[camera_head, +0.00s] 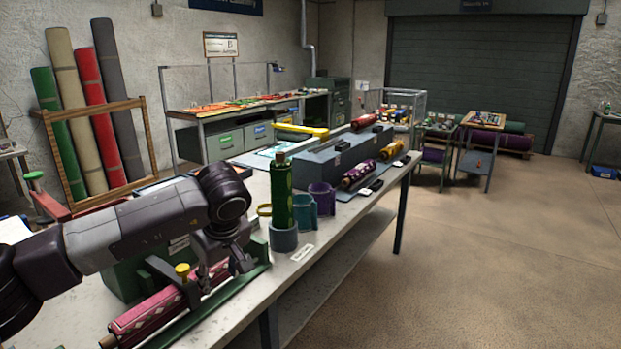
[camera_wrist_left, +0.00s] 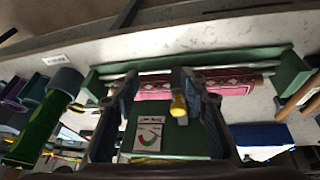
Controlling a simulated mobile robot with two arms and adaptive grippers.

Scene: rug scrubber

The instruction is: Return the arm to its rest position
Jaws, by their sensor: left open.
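My left arm comes in from the left in the head view and reaches over the workbench (camera_head: 310,243). My left gripper (camera_head: 203,283) points down close above a pink patterned roll (camera_head: 145,313) in a green scrubber frame (camera_head: 233,279). In the left wrist view the two fingers of the gripper (camera_wrist_left: 155,74) are apart, with the roll (camera_wrist_left: 215,87) and the green frame (camera_wrist_left: 285,72) beyond them. Nothing is seen held between them. A yellow knob (camera_wrist_left: 178,104) shows by one finger. Part of the green machine is hidden behind my arm. My right gripper is not in view.
A green roll (camera_head: 282,197) stands upright in a grey cup (camera_head: 284,238), close right of my wrist. Teal and purple cups (camera_head: 322,198) stand beside it. A grey block (camera_head: 330,153) with rolls lies farther along the bench. The floor (camera_head: 480,260) on the right is clear.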

